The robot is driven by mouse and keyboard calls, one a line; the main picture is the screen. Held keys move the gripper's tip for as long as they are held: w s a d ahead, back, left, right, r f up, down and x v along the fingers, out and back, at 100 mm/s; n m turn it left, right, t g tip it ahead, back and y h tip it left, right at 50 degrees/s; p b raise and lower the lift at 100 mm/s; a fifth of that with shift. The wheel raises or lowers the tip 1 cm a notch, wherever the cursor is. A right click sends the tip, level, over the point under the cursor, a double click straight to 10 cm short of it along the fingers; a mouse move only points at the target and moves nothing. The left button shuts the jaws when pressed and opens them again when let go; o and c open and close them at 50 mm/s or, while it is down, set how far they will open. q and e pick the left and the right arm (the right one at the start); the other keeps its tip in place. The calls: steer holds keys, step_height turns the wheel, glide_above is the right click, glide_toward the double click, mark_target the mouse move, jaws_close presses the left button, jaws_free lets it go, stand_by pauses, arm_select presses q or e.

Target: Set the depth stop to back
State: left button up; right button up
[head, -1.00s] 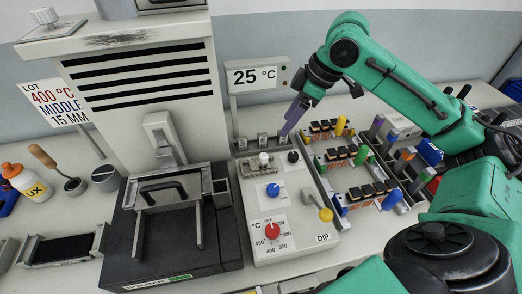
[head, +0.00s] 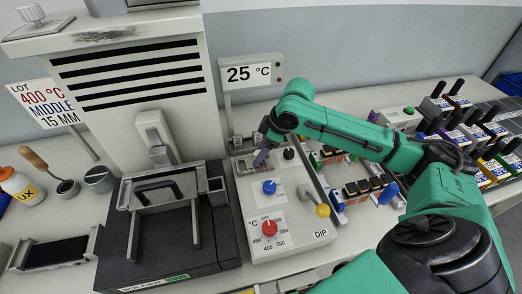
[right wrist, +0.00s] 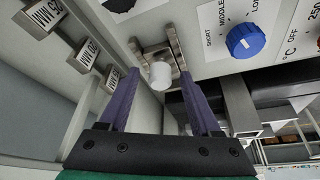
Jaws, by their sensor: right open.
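A white cylindrical knob (right wrist: 160,75) sits on a metal slide bracket (right wrist: 178,54) on the control box (head: 290,243). It appears to be the depth stop. My right gripper (right wrist: 157,80) is open, with its purple fingers on either side of the knob; I cannot tell whether they touch it. In the head view the same gripper (head: 260,158) is low over the upper left of the box and largely hides the knob, so its position along the slide is unclear there. My left gripper is not in view.
A blue dial (head: 269,187), a red temperature dial (head: 269,228) and a yellow-tipped lever (head: 323,211) are on the same box. The solder pot (head: 165,235) stands to the left. Small metal label tags (right wrist: 88,54) are close beside the gripper. Racks of connectors stand to the right.

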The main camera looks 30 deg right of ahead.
jaws_close()
steer(key=shift+r, duration=0.1)
stand_by(1.2)
